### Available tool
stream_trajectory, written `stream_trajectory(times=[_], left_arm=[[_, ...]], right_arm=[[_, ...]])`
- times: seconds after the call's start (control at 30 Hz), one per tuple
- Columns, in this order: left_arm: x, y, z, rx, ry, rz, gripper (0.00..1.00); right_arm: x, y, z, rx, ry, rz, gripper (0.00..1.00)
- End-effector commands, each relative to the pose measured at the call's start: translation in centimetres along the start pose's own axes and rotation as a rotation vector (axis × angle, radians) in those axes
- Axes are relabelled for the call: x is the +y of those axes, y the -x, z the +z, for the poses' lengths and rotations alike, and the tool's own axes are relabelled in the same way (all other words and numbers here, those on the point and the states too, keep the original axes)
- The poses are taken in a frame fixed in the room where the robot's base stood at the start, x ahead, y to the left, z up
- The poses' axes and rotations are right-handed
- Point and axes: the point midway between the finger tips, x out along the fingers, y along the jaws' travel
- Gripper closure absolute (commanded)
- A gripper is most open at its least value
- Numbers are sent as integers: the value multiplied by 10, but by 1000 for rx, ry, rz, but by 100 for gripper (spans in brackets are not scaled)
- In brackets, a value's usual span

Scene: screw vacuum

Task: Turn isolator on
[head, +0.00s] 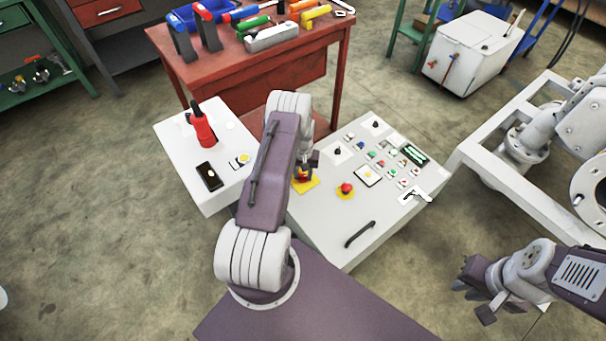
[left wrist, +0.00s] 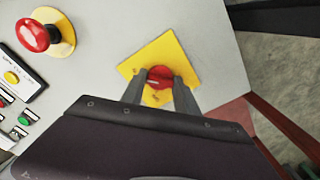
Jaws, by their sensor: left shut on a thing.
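The isolator is a red rotary knob (left wrist: 160,77) on a yellow square plate (left wrist: 181,48), set in the light grey control panel. My left gripper (left wrist: 158,88) is shut on the red knob, with one finger on each side of it. In the head view the isolator's yellow plate (head: 307,186) shows at the panel's left side, partly hidden by my left gripper (head: 305,170). My right gripper (head: 478,293) is at the lower right, away from the panel; its finger gap is not clear.
A red emergency stop button (left wrist: 33,35) on a yellow base sits beside the isolator. The control panel (head: 330,229) also bears several buttons and a black handle (head: 360,234). A white box (head: 223,140) with a red device stands left. A red workbench (head: 310,47) holds tools behind.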

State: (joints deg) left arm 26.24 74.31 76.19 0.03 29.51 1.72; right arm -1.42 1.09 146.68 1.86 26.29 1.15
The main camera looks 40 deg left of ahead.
Motion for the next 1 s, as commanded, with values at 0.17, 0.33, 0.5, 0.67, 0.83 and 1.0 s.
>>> stream_trajectory(times=[0.17, 0.33, 0.5, 0.67, 0.83, 1.0], left_arm=[[0, 0, 0, 1, -3, -1, 58], [0, 0, 0, 1, -2, 0, 42], [0, 0, 0, 1, -1, 0, 42], [0, 23, -1, 3, -1, 0, 42], [0, 62, -1, 3, -1, 0, 42], [0, 86, 0, 2, -1, 0, 42]], right_arm=[[0, 0, 0, 0, 0, 0, 80], [0, 0, 0, 0, 0, 0, 80], [0, 0, 0, 0, 0, 0, 80], [0, 8, -1, 0, 0, 0, 80], [0, 19, -2, 0, 0, 0, 80], [0, 24, -2, 0, 0, 0, 80]])
